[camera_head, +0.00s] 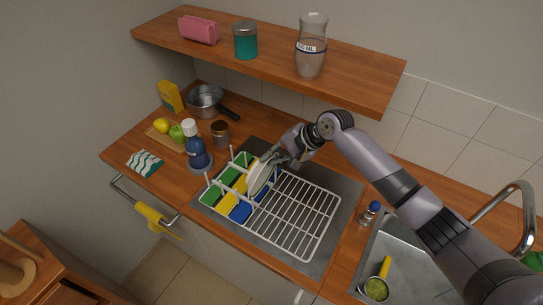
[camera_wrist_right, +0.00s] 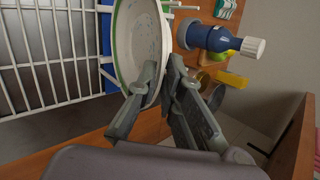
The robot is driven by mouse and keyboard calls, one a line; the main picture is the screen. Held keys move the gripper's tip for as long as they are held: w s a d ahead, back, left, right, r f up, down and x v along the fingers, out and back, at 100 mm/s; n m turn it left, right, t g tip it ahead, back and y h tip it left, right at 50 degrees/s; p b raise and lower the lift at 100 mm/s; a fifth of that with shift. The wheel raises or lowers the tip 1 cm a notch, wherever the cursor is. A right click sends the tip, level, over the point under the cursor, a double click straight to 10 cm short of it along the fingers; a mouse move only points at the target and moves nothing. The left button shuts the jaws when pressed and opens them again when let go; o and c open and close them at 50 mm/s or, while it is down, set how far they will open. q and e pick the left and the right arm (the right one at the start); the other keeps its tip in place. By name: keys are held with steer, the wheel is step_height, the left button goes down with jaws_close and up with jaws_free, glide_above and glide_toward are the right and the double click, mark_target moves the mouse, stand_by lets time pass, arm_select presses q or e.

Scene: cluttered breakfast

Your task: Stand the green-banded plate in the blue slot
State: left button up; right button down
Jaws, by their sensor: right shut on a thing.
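The green-banded plate (camera_head: 261,177) is white and stands steeply on edge at the dish rack's coloured slots. In the right wrist view the plate (camera_wrist_right: 138,38) shows a thin green line near its rim and small specks. My right gripper (camera_head: 277,161) is shut on the plate's edge, and its fingers (camera_wrist_right: 160,88) pinch the rim in the wrist view. The blue slot (camera_head: 241,212) is at the near end of a coloured row, beside yellow and green ones. The plate partly hides the slots behind it. I cannot tell whether its lower edge sits in a slot. My left gripper is not in view.
The white wire rack (camera_head: 303,214) has an empty grid to the right of the plate. A blue bottle (camera_head: 196,153) stands close left of the rack. A sink (camera_head: 400,262) and a small shaker (camera_head: 370,213) are to the right. A wooden shelf (camera_head: 360,82) overhangs the back.

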steer(key=shift+d+f+b, duration=0.1)
steer(key=shift+f+b, duration=0.2)
steer(key=shift+f, duration=0.95)
stand_by(0.3)
steer(key=c, duration=1.6)
jaws_free()
steer(key=shift+r, duration=0.1)
steer(key=shift+c, duration=0.2)
steer(key=shift+o, duration=0.3)
steer(key=o, duration=0.5)
